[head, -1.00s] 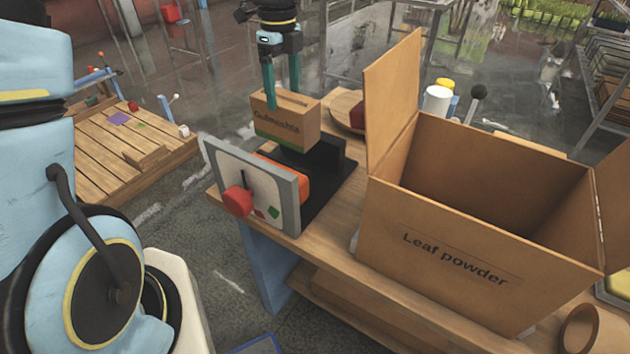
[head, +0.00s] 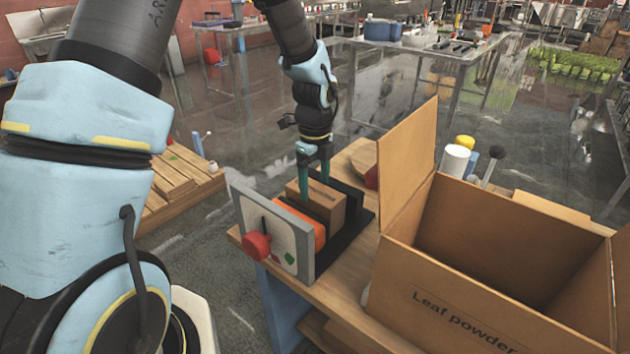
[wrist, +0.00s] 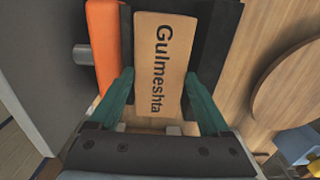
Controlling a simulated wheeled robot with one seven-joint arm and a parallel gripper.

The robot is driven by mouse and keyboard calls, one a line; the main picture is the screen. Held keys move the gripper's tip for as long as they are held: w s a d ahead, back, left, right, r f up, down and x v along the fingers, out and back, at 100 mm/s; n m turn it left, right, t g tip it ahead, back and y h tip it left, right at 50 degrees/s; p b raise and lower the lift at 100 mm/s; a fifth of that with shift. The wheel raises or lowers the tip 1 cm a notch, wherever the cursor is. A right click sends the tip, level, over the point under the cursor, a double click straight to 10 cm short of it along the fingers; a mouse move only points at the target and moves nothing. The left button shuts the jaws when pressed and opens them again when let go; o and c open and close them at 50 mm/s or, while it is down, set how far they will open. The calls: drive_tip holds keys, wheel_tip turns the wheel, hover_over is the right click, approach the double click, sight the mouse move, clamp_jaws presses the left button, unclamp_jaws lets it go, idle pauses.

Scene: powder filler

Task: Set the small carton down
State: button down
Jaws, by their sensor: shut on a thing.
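The small carton (head: 318,204) is a brown box, down between the orange pad and the black block of a fixture with a grey dial panel (head: 272,230). In the wrist view its face (wrist: 161,62) reads "Gulmeshta". The orange pad (wrist: 104,52) is beside it on the left and the black block (wrist: 215,42) on the right. My gripper (head: 314,178) points down from above with its green fingers shut on the carton; the fingers also show in the wrist view (wrist: 163,100). The carton's underside is hidden, so I cannot tell whether it touches the base.
A large open carton (head: 440,290) marked "Leaf powder" stands right of the fixture, with a raised flap (head: 408,165) between them. A red knob (head: 256,246) sticks out of the dial panel. A white jar (head: 454,161) stands behind the large carton.

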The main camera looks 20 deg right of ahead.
unclamp_jaws()
drive_tip(key=shift+f, duration=0.1)
wheel_tip(320, 180, up, 12)
drive_tip(key=b, duration=0.2)
drive_tip(key=a+n, duration=0.4)
drive_tip(key=a, duration=0.1)
drive_tip(key=w+a+f+n, duration=0.1)
drive_tip(key=a+n, duration=0.4)
drive_tip(key=a, duration=0.1)
drive_tip(key=a+n, duration=0.5)
drive_tip(key=shift+w+a+f+t, duration=0.2)
drive_tip(key=shift+a+t, duration=0.1)
drive_tip(key=shift+a, duration=0.1)
drive_tip(key=s+a+f+n+t, duration=0.1)
drive_tip(key=s+a+n, duration=0.4)
drive_tip(key=a+n, duration=0.8)
drive_tip(key=shift+s+a+f+n, duration=0.2)
drive_tip(key=shift+f+n, duration=0.2)
drive_tip(key=shift+n, duration=0.7)
